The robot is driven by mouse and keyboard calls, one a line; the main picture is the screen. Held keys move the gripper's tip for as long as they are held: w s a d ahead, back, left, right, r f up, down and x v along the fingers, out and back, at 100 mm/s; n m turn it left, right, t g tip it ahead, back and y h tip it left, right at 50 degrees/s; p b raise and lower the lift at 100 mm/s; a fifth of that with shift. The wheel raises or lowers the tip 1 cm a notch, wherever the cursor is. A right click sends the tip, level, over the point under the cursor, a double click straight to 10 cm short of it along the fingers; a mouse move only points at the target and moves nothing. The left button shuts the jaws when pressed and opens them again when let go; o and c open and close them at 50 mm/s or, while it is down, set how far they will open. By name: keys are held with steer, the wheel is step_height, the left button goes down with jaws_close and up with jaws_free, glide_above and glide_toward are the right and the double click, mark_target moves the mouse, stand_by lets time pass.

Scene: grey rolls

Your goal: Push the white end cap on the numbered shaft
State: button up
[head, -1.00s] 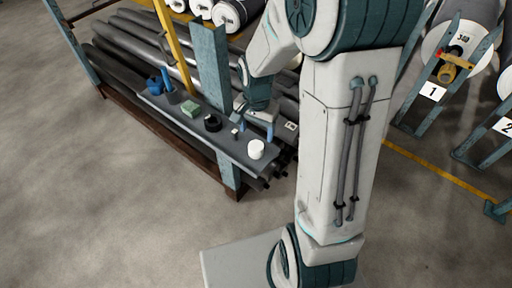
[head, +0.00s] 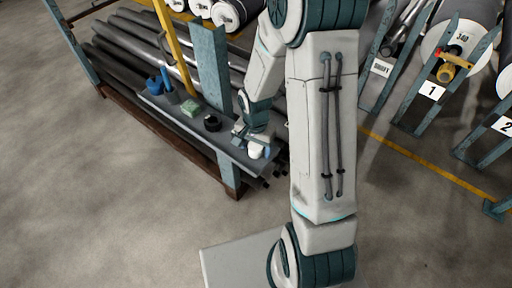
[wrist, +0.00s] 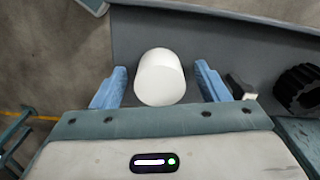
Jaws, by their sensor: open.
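The white end cap (head: 256,151) stands near the right end of a grey shelf (head: 228,147). In the wrist view the white end cap (wrist: 160,78) lies between the two blue fingers of my gripper (wrist: 160,72). The fingers are open, with a visible gap on each side of the cap. In the head view my gripper (head: 254,146) is down at the cap and partly covers it.
On the shelf are a black ring (head: 212,123), a green block (head: 190,108) and blue items (head: 154,85). Numbered stands with rolls (head: 452,40) are at right. The floor in front is clear.

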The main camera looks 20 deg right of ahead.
steer(key=shift+c, duration=0.3)
steer(key=c, duration=1)
steer(key=shift+r, duration=0.15)
